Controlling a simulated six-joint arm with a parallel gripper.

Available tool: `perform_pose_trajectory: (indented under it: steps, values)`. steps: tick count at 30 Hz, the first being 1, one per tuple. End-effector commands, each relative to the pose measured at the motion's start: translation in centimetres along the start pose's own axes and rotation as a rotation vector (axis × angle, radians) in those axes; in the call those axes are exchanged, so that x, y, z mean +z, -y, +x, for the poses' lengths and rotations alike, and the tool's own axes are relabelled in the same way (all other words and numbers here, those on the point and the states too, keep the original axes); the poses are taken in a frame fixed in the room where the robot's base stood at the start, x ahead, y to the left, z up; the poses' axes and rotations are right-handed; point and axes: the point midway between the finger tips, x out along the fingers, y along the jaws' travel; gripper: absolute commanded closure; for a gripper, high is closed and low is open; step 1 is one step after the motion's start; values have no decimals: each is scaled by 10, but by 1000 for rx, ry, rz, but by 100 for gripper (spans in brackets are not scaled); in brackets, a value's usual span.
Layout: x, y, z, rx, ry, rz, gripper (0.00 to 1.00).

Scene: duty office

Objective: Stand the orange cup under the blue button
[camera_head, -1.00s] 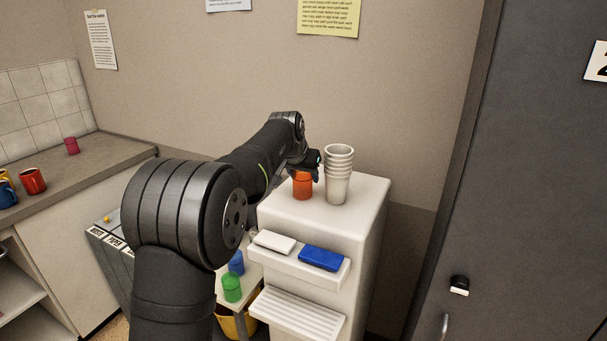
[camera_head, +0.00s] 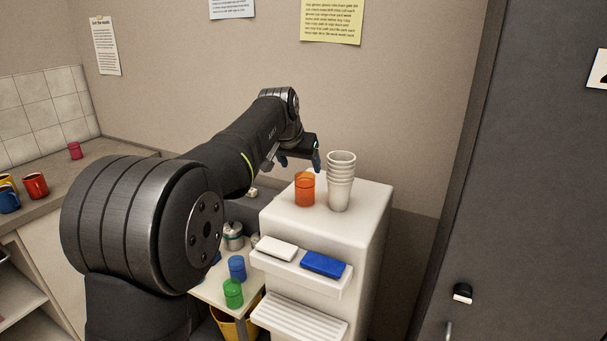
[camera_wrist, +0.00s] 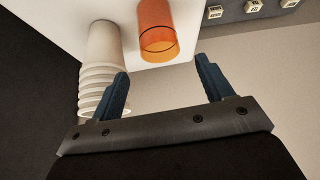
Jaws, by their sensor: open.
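The orange cup (camera_head: 305,189) stands upright on top of the white dispenser (camera_head: 372,215), left of a stack of pale cups. The blue button (camera_head: 323,263) is on the dispenser's front ledge, right of a white button; a ribbed tray (camera_head: 300,314) lies below them. My gripper (camera_head: 300,160) is open and empty, above and behind the orange cup, clear of it. In the wrist view the orange cup (camera_wrist: 157,30) lies beyond the gap between the open fingers (camera_wrist: 163,80), and nothing is between them.
The stack of pale cups (camera_head: 340,182) stands close to the orange cup's right; it shows beside the left finger in the wrist view (camera_wrist: 101,60). A low table left of the dispenser holds a green cup (camera_head: 233,294), a blue cup (camera_head: 237,268) and a metal pot (camera_head: 233,235).

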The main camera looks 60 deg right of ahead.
Motion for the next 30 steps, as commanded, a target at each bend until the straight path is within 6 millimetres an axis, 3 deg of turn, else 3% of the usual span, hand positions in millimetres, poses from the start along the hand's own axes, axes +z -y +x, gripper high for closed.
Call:
perform_pose_trajectory:
  steps: [3,7,23,26,30]
  values:
    - [0,0,-18,0,-1,0,27]
    - [0,0,-28,0,0,0,24]
    - [1,-1,-30,6,-1,-11,24]
    - [5,-6,-29,46,-13,-87,24]
    - [14,-20,-28,168,-42,-342,24]
